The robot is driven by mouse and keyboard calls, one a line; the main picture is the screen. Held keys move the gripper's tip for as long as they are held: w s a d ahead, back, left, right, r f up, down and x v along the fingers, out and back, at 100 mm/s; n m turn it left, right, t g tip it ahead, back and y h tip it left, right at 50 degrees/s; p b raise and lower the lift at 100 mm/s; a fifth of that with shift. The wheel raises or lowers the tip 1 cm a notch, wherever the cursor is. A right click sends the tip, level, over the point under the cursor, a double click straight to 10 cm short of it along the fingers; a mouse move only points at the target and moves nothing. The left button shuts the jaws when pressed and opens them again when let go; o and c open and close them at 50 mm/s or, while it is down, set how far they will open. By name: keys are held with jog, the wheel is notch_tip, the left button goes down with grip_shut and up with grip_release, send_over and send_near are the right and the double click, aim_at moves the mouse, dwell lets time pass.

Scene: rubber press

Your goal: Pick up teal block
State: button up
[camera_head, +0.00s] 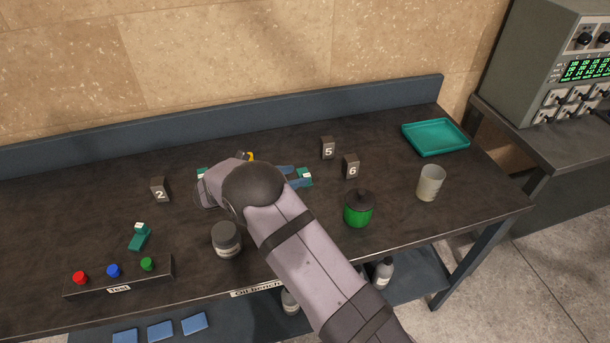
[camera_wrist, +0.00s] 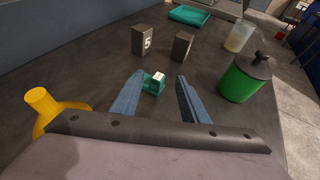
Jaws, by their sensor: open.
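A teal block (camera_head: 305,178) with a white top patch sits on the dark table in the middle of the head view. In the wrist view the teal block (camera_wrist: 153,87) appears between my finger tips, closer to the left finger. My gripper (camera_wrist: 160,80) is open, with its two blue fingers apart. In the head view my gripper (camera_head: 294,176) reaches right to the block, and my arm hides much of the area. Another teal block (camera_head: 139,238) stands left of my arm, and a teal piece (camera_head: 202,173) is mostly hidden behind it.
Number markers 2 (camera_head: 159,190), 5 (camera_head: 328,148) and 6 (camera_head: 351,167) stand on the table. A green jar (camera_head: 358,212), a cup (camera_head: 431,184), a grey jar (camera_head: 227,240), a teal tray (camera_head: 435,137) and a button box (camera_head: 119,277) surround the space. A yellow object (camera_wrist: 44,108) is left of my gripper.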

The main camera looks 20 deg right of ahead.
aim_at(309, 175)
jog(key=shift+f, duration=0.3)
jog(key=shift+d+f+p, duration=0.2)
jog(key=shift+d+p, duration=0.05)
jog(key=shift+p, duration=0.05)
jog(key=shift+p+x, duration=0.75)
jog(key=shift+x, duration=1.5)
jog(key=shift+c, duration=0.2)
grip_shut()
